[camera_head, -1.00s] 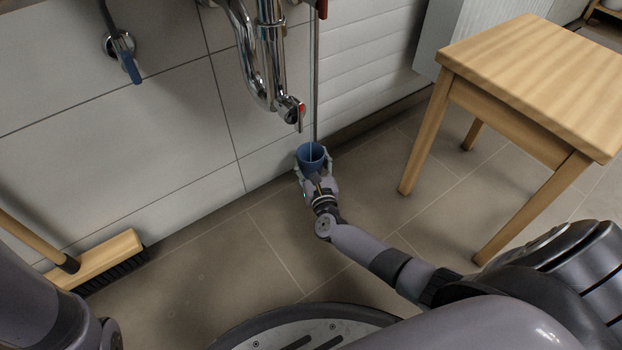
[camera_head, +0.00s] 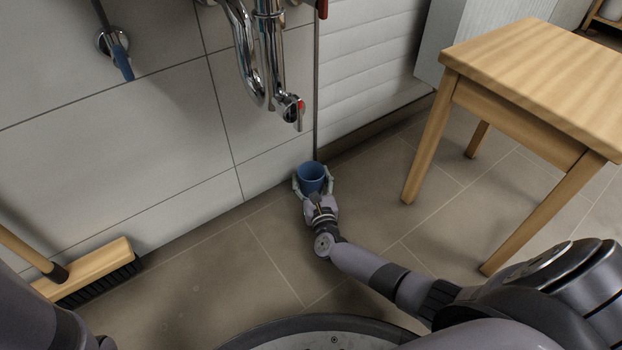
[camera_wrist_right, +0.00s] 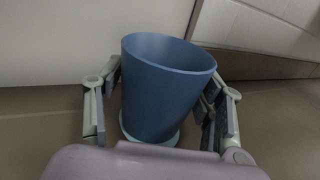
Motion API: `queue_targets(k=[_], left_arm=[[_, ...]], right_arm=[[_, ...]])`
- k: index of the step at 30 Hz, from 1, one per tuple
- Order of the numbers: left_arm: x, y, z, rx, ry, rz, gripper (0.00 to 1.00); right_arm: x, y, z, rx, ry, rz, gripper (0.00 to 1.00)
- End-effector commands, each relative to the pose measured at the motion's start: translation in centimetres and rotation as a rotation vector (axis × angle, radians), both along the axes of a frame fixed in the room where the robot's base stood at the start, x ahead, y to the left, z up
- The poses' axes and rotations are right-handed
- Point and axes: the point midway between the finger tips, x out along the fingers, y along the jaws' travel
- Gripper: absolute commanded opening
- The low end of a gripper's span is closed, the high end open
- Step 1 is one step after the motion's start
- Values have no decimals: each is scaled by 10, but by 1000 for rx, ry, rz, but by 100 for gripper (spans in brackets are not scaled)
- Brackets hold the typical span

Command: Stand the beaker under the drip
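The blue beaker (camera_head: 312,177) is upright at the floor by the wall, below the chrome drain pipe. It also shows large in the right wrist view (camera_wrist_right: 163,88), wide at the rim and narrower below, with a paler foot. My right gripper (camera_head: 313,187) has one finger on each side of the beaker and appears closed on it. I cannot tell whether the foot touches the floor. The chrome pipe's red-handled valve (camera_head: 294,107) is above and slightly left of the beaker. My left gripper is not in view.
A wooden stool (camera_head: 540,75) stands at the right, its near legs beside my right arm. A blue-handled tap (camera_head: 120,58) is on the wall. The tiled floor between broom and beaker is clear.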

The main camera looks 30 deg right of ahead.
Motion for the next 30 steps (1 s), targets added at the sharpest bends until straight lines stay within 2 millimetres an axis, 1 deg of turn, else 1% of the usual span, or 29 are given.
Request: queue_targets(k=[1,5,13,16,20,24,27,30], left_arm=[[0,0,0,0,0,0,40],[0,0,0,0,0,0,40],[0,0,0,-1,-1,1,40],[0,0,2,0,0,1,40],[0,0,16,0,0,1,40],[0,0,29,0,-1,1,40],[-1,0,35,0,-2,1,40],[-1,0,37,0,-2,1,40]], right_arm=[[0,0,0,0,0,0,69],[0,0,0,0,0,0,76],[0,0,0,0,0,0,76],[-2,1,4,1,0,1,76],[-22,6,6,1,3,1,76],[-46,13,6,2,3,1,76],[-59,16,5,1,2,1,76],[-68,18,4,0,0,1,76]])
